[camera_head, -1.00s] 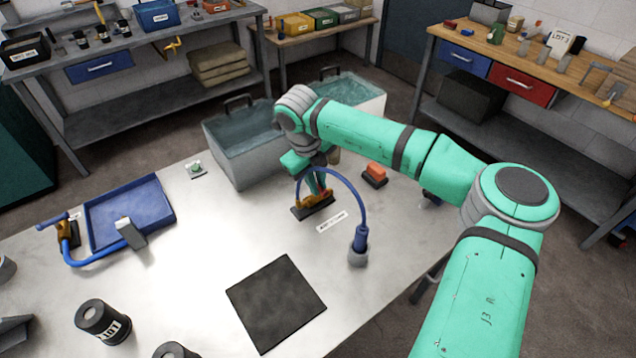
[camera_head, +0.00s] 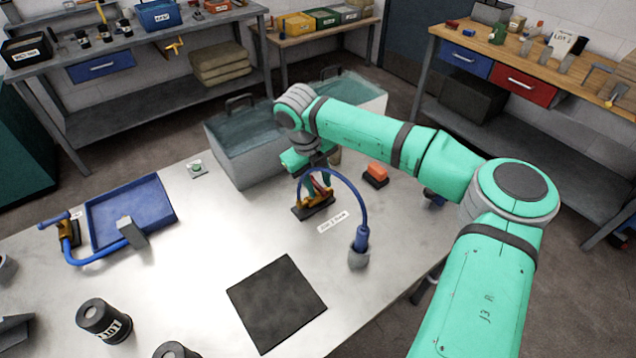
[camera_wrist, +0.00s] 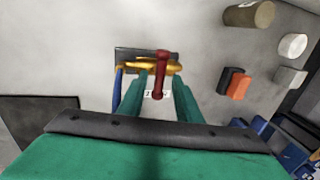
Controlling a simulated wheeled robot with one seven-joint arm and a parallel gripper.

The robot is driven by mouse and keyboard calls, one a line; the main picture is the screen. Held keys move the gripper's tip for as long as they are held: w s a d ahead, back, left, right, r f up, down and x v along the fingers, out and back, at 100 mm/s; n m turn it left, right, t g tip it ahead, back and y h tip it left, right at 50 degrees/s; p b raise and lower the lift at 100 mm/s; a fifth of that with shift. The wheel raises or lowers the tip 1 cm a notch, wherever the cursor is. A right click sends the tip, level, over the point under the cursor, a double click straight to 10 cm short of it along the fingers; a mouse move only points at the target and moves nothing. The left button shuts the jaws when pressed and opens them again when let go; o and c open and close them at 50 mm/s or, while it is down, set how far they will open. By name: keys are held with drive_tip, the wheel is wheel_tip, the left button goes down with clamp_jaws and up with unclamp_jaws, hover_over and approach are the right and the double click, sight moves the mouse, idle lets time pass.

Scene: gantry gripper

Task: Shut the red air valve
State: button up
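The red air valve has a brass-yellow body (camera_wrist: 148,64) on a dark base plate and a red handle (camera_wrist: 162,72). In the wrist view the handle runs across the line of the body. In the head view the valve (camera_head: 312,202) stands on the metal table, partly hidden by my arm and a blue hose. My gripper (camera_wrist: 160,82) points down at the valve with its two green fingers apart, one on each side of the red handle. Gaps show between handle and fingers, so I see no grip. In the head view the fingertips are mostly hidden.
The blue hose (camera_head: 364,205) arches in front of the valve. An orange-red button block (camera_head: 376,172) stands close to its right. Grey water tubs (camera_head: 238,150) stand behind. A blue tray (camera_head: 130,205) with another yellow valve (camera_head: 67,232) is at left. A dark mat (camera_head: 276,303) lies in front.

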wheel_tip(320, 180, up, 11)
drive_tip(key=s+a, duration=0.1)
drive_tip(key=shift+a+f, duration=0.2)
drive_tip(key=shift+a, duration=0.15)
drive_tip(key=shift+s+f, duration=0.1)
idle(0.5)
